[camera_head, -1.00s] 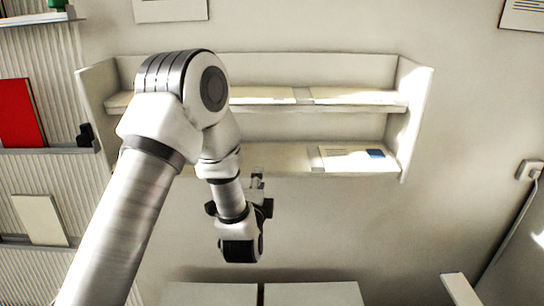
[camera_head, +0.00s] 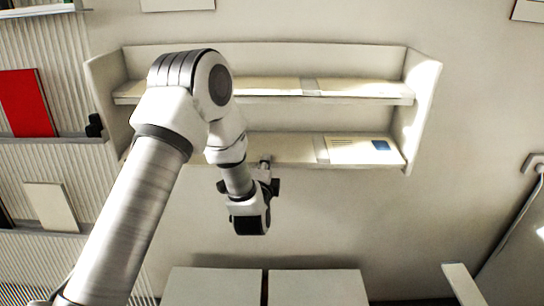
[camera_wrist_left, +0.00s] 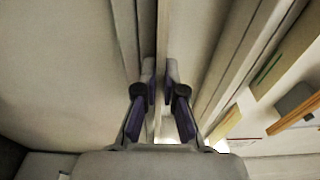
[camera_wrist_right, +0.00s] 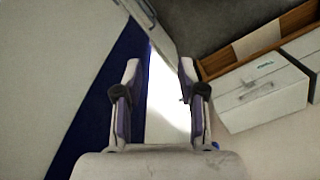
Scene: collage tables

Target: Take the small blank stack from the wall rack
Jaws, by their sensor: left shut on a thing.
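The wall rack (camera_head: 425,85) is white with two shelves. My left gripper (camera_head: 265,167) is just in front of the lower shelf, left of a card with a blue patch (camera_head: 360,150). In the left wrist view my left gripper (camera_wrist_left: 160,78) is shut on a thin pale edge (camera_wrist_left: 162,35) that runs away between the fingers. It looks like the small blank stack seen edge-on; its faces are mostly hidden. My right gripper (camera_wrist_right: 157,75) is open in the right wrist view, with nothing seen gripped.
Two pale panels (camera_head: 212,287) lie below the rack. A ribbed display wall at left holds a red book (camera_head: 27,103) and a cream card (camera_head: 50,207). The right wrist view shows a white drawer box (camera_wrist_right: 262,95) and a wooden tray edge (camera_wrist_right: 285,28). The wall below the rack is clear.

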